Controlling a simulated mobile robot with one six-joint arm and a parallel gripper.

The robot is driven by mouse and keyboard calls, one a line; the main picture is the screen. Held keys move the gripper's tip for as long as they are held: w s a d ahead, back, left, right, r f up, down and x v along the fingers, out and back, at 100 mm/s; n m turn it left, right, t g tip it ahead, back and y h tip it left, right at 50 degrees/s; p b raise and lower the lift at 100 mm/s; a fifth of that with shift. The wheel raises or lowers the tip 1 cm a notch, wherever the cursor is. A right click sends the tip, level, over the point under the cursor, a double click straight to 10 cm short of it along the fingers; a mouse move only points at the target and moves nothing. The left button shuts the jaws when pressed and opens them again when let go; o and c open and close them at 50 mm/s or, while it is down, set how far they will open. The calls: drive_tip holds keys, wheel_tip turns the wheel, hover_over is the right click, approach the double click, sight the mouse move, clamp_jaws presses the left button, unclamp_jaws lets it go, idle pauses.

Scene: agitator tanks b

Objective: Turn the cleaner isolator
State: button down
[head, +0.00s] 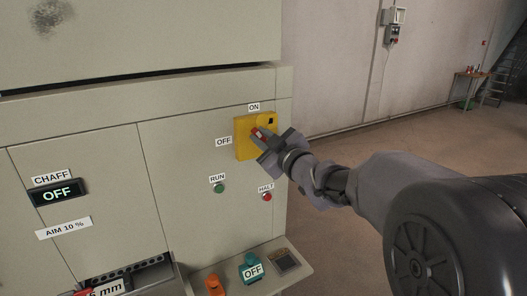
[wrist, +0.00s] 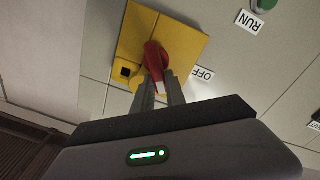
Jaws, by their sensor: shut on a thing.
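The cleaner isolator is a yellow plate (head: 243,145) with a red handle (head: 257,132), on the machine's upright panel. An ON label (head: 254,107) is above it and an OFF label (head: 223,141) is to its left. My gripper (head: 261,138) is at the isolator, shut on the red handle. In the wrist view the yellow plate (wrist: 185,38) and the red handle (wrist: 155,58) show, with the fingers (wrist: 158,88) on both sides of the handle. The fingers partly hide the handle, and I cannot tell exactly which label it points to.
Below the isolator are a green RUN button (head: 219,188) and a red HALT button (head: 267,197). A shelf (head: 292,265) juts out lower down, with an orange knob (head: 214,284) and a teal knob (head: 250,262). Open floor (head: 420,125) lies to the right.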

drive_tip(key=n+b, duration=0.3)
drive_tip(key=f+n+b, duration=0.1)
drive_tip(key=n+b, duration=0.2)
drive_tip(key=a+f+n+b, duration=0.1)
drive_tip(key=n+b, duration=0.2)
drive_tip(key=b, duration=0.1)
drive_tip(key=shift+s+f+n, duration=0.15)
drive_tip(key=shift+s+n, duration=0.15)
drive_tip(key=shift+n, duration=0.1)
drive_tip(key=shift+n+b, duration=0.35)
drive_tip(key=shift+n, duration=0.15)
drive_tip(key=c, duration=1.4)
unclamp_jaws()
drive_tip(key=shift+w, duration=0.1)
drive_tip(key=shift+o, duration=0.2)
